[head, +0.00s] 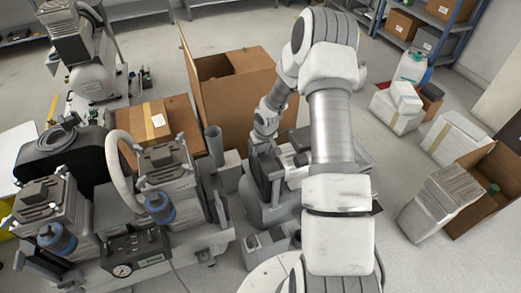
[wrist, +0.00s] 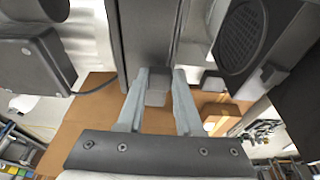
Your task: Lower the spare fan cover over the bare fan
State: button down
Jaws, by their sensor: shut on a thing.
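In the wrist view my gripper (wrist: 160,82) is shut on a small grey tab joined to a dark flat part, which I take for the spare fan cover (wrist: 145,35). Only part of this cover shows, and its far side is cut off by the frame. A dark housing with a round ribbed grille (wrist: 240,40) is to the right of the cover, apart from it. In the head view my gripper is down by the grey machine (head: 265,213) in the middle, largely hidden by my arm. I cannot clearly make out the bare fan in either view.
Compressors with blue filters (head: 160,207) and a gauge box (head: 137,252) stand at left. An open cardboard box (head: 235,95) is behind my gripper; a taped carton (head: 160,125) is left of it.

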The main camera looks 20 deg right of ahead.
grip_release()
dwell(0.6)
jog(key=shift+r+p, duration=2.5)
jog(key=shift+r, duration=1.05)
